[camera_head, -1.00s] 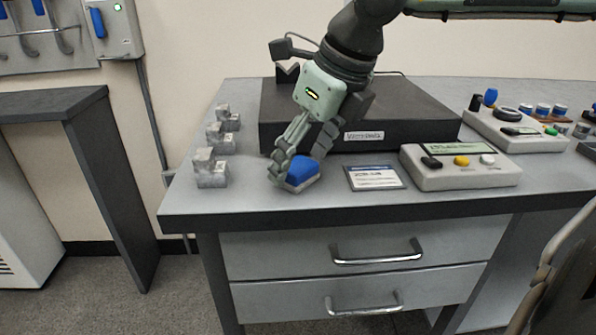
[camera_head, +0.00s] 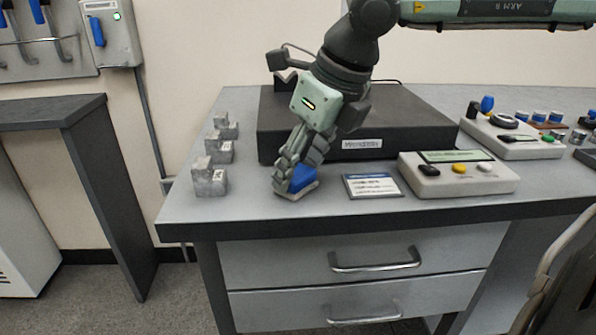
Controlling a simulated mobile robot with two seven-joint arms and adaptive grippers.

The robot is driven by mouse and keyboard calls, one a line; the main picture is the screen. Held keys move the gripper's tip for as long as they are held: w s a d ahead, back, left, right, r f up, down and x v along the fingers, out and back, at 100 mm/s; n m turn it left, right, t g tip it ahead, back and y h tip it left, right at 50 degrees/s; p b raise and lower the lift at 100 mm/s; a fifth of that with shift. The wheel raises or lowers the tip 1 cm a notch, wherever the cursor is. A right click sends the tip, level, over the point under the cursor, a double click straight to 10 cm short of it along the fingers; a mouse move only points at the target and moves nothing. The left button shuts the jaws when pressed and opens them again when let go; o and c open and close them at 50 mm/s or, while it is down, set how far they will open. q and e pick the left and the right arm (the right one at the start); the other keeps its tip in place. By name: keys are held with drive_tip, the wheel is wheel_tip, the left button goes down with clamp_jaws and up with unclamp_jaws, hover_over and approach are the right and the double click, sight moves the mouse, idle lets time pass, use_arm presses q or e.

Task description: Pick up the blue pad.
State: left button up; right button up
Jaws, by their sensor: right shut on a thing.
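The blue pad (camera_head: 303,179) is at the front left part of the grey desk top, with a pale base showing under it. My right gripper (camera_head: 293,184) reaches down to it from above, shut on the pad. The fingers hide part of the pad's left side. The pad looks at or very near the desk surface; I cannot tell whether it is clear of it. My left gripper is not in view.
A black slab (camera_head: 410,118) lies behind the pad. Several metal blocks (camera_head: 209,178) stand to the left. A label card (camera_head: 372,186) and a control box (camera_head: 457,176) lie to the right. The desk's front edge (camera_head: 330,226) is close.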

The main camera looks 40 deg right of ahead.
sight(298, 173)
wheel_tip(298, 173, up, 4)
drive_tip(key=shift+w+r, duration=0.1)
drive_tip(key=shift+r, duration=0.1)
drive_tip(key=w+a+r, duration=0.3)
drive_tip(key=a+r, duration=0.3)
drive_tip(key=a, duration=0.5)
drive_tip(key=shift+w+r, duration=0.2)
drive_tip(key=shift+w, duration=0.1)
